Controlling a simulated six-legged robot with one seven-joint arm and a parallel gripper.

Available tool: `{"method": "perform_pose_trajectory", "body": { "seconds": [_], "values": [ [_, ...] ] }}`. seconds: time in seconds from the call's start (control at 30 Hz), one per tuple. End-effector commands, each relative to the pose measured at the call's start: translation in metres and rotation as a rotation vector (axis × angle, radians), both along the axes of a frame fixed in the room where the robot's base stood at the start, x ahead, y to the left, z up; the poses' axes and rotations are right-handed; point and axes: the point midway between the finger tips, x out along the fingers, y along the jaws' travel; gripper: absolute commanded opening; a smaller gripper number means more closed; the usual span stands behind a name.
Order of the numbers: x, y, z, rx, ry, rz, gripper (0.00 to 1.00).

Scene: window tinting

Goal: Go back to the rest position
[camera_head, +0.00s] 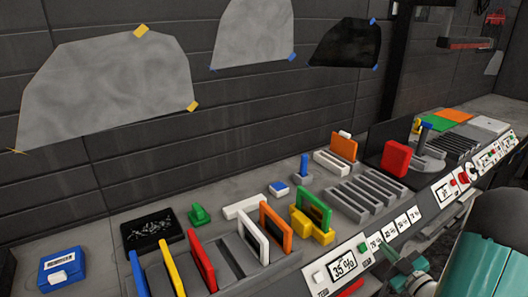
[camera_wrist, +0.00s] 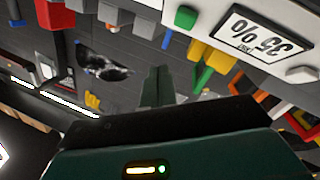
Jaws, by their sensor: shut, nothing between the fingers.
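My gripper (camera_wrist: 158,86) shows in the wrist view as two grey-green fingers close together, shut and empty. Its dark and teal housing fills the bottom of that view. In the head view, my teal arm is at the lower right edge, in front of the bench (camera_head: 130,214). The wrist view looks at the bench upside down, with the 35 % display (camera_wrist: 262,35) at the upper right. That display also shows at the bench's front edge in the head view (camera_head: 345,266). The fingers appear clear of the bench items.
Coloured upright slats (camera_head: 201,262), framed cards (camera_head: 276,231) and grey slotted racks (camera_head: 362,196) crowd the bench. A red block (camera_head: 396,159) stands farther right. A blue box (camera_head: 62,268) sits at the left. Film sheets (camera_head: 110,90) hang on the dark wall.

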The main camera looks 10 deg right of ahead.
Motion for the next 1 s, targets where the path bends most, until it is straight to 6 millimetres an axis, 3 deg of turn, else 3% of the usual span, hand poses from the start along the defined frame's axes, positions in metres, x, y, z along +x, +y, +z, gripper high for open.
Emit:
{"method": "perform_pose_trajectory", "body": {
  "seconds": [0.17, 0.37, 0.53, 0.77, 1.0],
  "values": [
    [0.02, 0.005, 0.015, -0.039, 0.057, -0.034, 0.0],
    [0.056, 0.023, 0.058, -0.094, 0.207, -0.169, 0.0],
    [0.066, 0.05, 0.098, -0.078, 0.325, -0.301, 0.0],
    [0.046, 0.107, 0.141, 0.03, 0.478, -0.44, 0.0],
    [-0.01, 0.188, 0.166, 0.21, 0.67, -0.5, 0.0]
  ]
}}
